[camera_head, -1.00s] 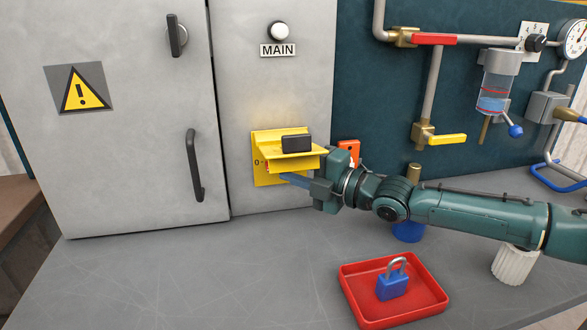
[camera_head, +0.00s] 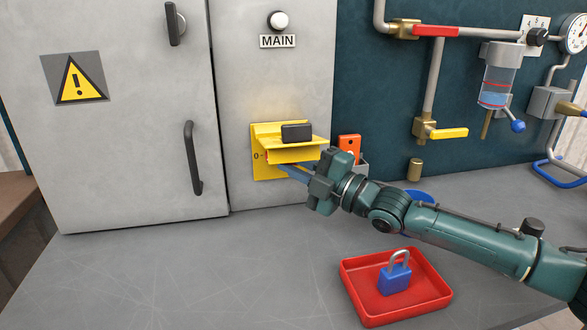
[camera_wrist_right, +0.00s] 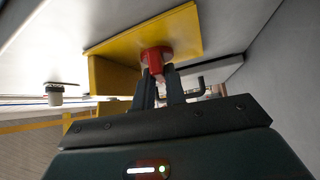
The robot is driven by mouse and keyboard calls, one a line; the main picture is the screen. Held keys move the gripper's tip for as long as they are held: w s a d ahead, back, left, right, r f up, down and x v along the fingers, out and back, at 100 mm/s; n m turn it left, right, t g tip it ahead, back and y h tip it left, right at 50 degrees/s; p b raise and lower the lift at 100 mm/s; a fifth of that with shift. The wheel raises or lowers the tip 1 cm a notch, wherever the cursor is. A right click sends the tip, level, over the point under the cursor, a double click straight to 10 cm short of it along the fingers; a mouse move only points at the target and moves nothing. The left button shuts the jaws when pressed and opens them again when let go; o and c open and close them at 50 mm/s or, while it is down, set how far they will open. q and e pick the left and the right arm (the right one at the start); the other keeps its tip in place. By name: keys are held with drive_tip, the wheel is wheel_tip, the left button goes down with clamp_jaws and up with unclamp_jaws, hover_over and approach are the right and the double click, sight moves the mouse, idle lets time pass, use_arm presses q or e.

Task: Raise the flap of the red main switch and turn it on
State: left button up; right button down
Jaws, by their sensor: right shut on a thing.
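The yellow main switch housing (camera_head: 263,170) is on the grey cabinet under the MAIN label. Its yellow flap (camera_head: 308,150) is raised and sticks out, with a black block (camera_head: 297,132) on it. The flap hides most of the switch in the head view. In the right wrist view the red switch knob (camera_wrist_right: 157,56) shows against the yellow plate (camera_wrist_right: 185,35). My right gripper (camera_head: 283,167) reaches in under the flap from the right. Its fingers (camera_wrist_right: 160,76) are shut on the red knob. My left gripper is not in view.
A red tray (camera_head: 437,296) with a blue padlock (camera_head: 395,279) stands on the grey bench below my right arm. An orange box (camera_head: 349,146) is just right of the flap. Pipes with a red valve lever (camera_head: 436,31) and a yellow one (camera_head: 448,133) are behind. The bench at front left is clear.

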idle(0.3)
drive_tip(key=c, duration=1.4)
unclamp_jaws()
drive_tip(key=shift+c, duration=0.2)
